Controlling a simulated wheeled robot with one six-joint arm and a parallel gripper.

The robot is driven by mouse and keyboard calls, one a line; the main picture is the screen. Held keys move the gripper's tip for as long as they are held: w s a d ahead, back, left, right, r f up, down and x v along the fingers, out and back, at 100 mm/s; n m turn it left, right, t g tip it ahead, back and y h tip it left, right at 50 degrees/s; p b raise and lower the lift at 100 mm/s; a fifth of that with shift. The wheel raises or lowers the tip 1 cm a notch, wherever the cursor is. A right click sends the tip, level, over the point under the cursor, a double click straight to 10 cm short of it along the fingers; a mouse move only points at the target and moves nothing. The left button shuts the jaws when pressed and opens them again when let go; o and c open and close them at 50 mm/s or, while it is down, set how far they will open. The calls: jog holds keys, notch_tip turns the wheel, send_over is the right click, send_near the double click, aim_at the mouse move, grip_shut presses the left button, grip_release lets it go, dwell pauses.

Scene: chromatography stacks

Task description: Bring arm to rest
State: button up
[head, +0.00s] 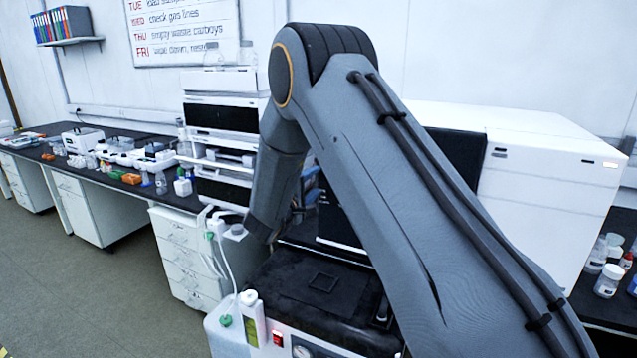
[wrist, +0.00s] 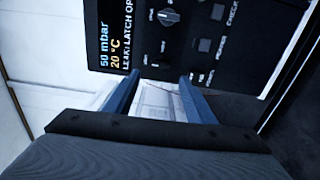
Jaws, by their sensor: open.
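My grey arm (head: 400,170) rises from the lower right of the head view, bends at the top, and its forearm (head: 275,180) points down in front of the instruments. In the wrist view my gripper (wrist: 157,84) shows two blue fingers spread apart, with nothing held between them. Beyond the fingertips is a black control panel (wrist: 190,45) with a display reading 50 mbar and 20 °C, plus knobs and switches. I cannot tell the exact gap between the fingers and the panel. In the head view the fingers cannot be made out clearly.
A white-and-black instrument stack (head: 222,140) stands behind my forearm. A large white instrument (head: 530,160) is to the right, with bottles (head: 607,281) beside it. A dark bench (head: 95,170) with small labware runs left. The floor (head: 75,270) at left is clear.

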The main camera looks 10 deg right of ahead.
jog(key=shift+s+a, duration=0.3)
jog(key=shift+s, duration=0.2)
jog(key=s+d+f+m+g+y, duration=0.1)
jog(key=s+f+m+g+y, duration=0.1)
jog(key=s, duration=1.2)
jog(key=s+d+f+m+g+y, duration=0.2)
jog(key=s+m+g+y, duration=0.3)
jog(key=s, duration=0.9)
jog(key=s+d+f+m+g+y, duration=0.2)
jog(key=s+g, duration=0.4)
jog(key=s, duration=0.8)
notch_tip(320, 180, down, 2)
jog(key=shift+d+f+m+y, duration=0.15)
jog(key=shift+f+m+y, duration=0.05)
jog(key=shift+m+y, duration=0.7)
